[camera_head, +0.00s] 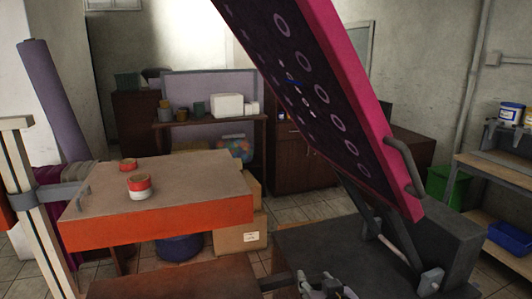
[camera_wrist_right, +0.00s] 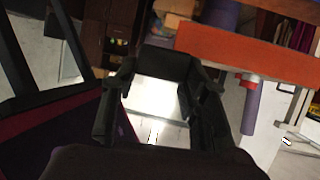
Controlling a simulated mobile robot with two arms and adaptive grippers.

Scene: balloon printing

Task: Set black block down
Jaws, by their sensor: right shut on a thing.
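My right gripper (camera_head: 326,287) shows at the bottom edge of the head view, partly cut off, in front of the dark machine base. In the right wrist view my right gripper (camera_wrist_right: 161,82) has its two black fingers on either side of a dark block (camera_wrist_right: 166,62), which spans between their tips. It is shut on this block; the block's lower outline merges with the black fingers. The block cannot be made out in the head view. Bright floor shows below the block in the wrist view. My left gripper is not in view.
A pink-framed printing screen (camera_head: 350,130) is tilted up above the dark base (camera_head: 440,250). A shelf (camera_head: 485,175) stands at the right. Tiled floor shows between them.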

